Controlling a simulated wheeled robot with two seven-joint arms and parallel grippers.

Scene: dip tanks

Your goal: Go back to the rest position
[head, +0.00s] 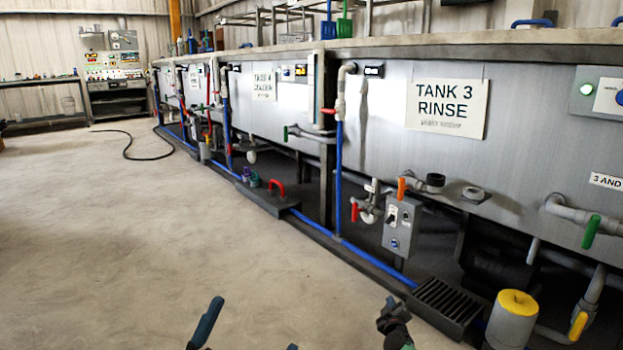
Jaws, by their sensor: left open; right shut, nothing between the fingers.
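My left gripper (252,324) shows at the bottom edge, left of centre. One dark finger stands up clearly and only a small tip of the other shows; it is open with bare floor behind it. My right gripper (392,314) is at the bottom, right of centre. Its dark fingers are shut with nothing between them. It appears in front of the floor, left of the black grate, and I see no contact. Most of both arms is out of view.
A row of grey tanks, one with a TANK 3 RINSE sign (446,108), runs along the right. A blue pipe (318,227), a switch box (401,226), a black grate (446,303) and a yellow-capped cylinder (514,318) stand low there. Concrete floor (110,240) is clear at left; a black hose (130,150) lies further back.

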